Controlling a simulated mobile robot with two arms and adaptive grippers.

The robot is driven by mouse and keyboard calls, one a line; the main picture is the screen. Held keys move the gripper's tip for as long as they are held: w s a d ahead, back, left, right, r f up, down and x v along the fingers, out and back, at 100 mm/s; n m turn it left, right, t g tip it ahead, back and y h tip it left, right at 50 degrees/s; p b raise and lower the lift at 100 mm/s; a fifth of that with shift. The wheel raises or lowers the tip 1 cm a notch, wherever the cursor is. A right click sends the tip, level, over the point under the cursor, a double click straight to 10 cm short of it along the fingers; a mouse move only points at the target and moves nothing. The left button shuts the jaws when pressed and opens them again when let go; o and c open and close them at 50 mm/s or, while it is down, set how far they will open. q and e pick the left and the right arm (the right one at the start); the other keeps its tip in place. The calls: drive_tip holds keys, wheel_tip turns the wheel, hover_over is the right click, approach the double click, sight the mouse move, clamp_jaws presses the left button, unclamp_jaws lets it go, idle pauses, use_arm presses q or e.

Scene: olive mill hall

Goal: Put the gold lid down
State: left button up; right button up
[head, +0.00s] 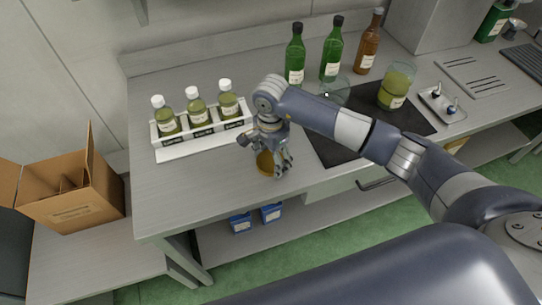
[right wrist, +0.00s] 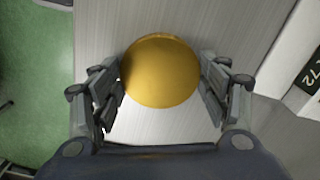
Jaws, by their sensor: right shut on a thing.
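The gold lid (right wrist: 162,72) is a round disc. In the right wrist view it sits between the two fingers of my right gripper (right wrist: 160,85), which is shut on it. In the head view the lid (head: 265,162) shows partly behind the fingers of the right gripper (head: 274,167), over the grey worktop (head: 195,190) near its front edge. I cannot tell whether the lid touches the worktop. My left gripper is not in view.
A white rack (head: 205,142) with three small white-capped bottles stands left of the gripper. Green bottles (head: 295,58), a brown bottle (head: 369,42) and a jar of green liquid (head: 396,88) stand behind and right. A dark mat (head: 335,151) lies to the right. The worktop's front left is clear.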

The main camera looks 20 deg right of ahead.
sight(271, 161)
drive_tip(key=o, duration=1.2)
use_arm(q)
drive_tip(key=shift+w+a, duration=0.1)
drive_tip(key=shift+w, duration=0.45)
use_arm(e)
drive_tip(key=shift+r, duration=0.1)
drive_tip(key=shift+w+r, duration=0.1)
drive_tip(key=shift+r, duration=0.15)
use_arm(q)
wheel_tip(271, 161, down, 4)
drive_tip(key=b, duration=0.3)
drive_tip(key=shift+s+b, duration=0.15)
drive_tip(key=shift+b, duration=0.15)
use_arm(e)
wheel_tip(271, 161, up, 12)
drive_tip(key=shift+f, duration=0.25)
